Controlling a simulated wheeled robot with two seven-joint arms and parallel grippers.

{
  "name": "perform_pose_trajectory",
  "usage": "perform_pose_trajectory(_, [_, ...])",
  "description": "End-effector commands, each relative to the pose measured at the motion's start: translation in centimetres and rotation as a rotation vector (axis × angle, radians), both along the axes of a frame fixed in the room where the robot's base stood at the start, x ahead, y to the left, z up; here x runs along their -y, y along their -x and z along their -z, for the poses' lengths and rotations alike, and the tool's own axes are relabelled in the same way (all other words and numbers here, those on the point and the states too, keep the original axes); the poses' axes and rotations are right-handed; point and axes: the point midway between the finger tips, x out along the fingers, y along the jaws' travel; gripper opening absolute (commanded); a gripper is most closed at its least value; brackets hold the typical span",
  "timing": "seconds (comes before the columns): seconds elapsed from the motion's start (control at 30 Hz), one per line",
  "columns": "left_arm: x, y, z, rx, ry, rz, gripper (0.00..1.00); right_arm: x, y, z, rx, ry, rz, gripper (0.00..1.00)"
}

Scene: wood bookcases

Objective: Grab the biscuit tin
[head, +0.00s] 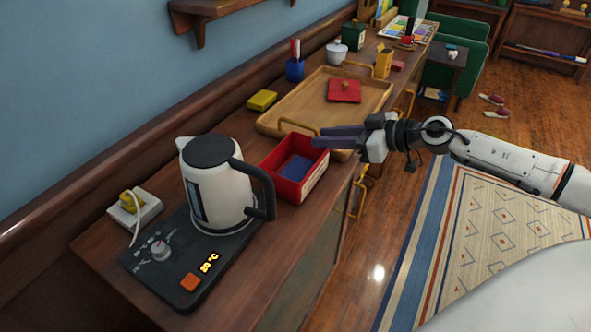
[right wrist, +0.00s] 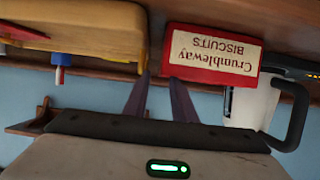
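The biscuit tin (head: 313,178) is a red open box with a cream label and something blue inside. It stands on the wooden cabinet top between the kettle and the tray. In the right wrist view the tin (right wrist: 213,55) shows its label upside down, reading "Crumbleway BISCUITS". My right gripper (head: 318,137) reaches in from the right, with its fingers over the tin's far right edge in the picture. In the right wrist view its two fingers (right wrist: 158,80) are apart with nothing between them. I cannot tell whether they touch the tin. My left gripper is not in view.
A white kettle (head: 215,185) stands on a dark heating base (head: 175,275) left of the tin. A yellow block (head: 262,100) and blue cup (head: 295,70) stand near the wall.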

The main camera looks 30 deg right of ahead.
Motion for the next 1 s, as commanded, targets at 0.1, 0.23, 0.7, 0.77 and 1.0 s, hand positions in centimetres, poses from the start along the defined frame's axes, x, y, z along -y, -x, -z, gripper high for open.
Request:
perform_pose_trajectory(0.1, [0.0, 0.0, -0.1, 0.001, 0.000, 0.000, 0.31, -0.5, -1.0, 0.3, 0.004, -0.004, 0.002, 0.24])
perform_pose_trajectory(0.23, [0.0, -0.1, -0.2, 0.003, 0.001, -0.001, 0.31, -1.5, -2.4, 1.0, 0.003, -0.004, 0.000, 0.24])
perform_pose_trajectory(0.7, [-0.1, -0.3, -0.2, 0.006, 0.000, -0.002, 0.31, -2.3, -3.9, 1.9, 0.000, 0.001, 0.000, 0.19])
perform_pose_trajectory(0.77, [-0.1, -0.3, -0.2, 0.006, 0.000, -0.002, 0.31, -2.3, -3.9, 1.9, 0.000, 0.001, 0.000, 0.09])
perform_pose_trajectory(1.0, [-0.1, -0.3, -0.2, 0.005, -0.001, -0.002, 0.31, -2.3, -3.9, 1.9, 0.000, 0.001, 0.000, 0.00])
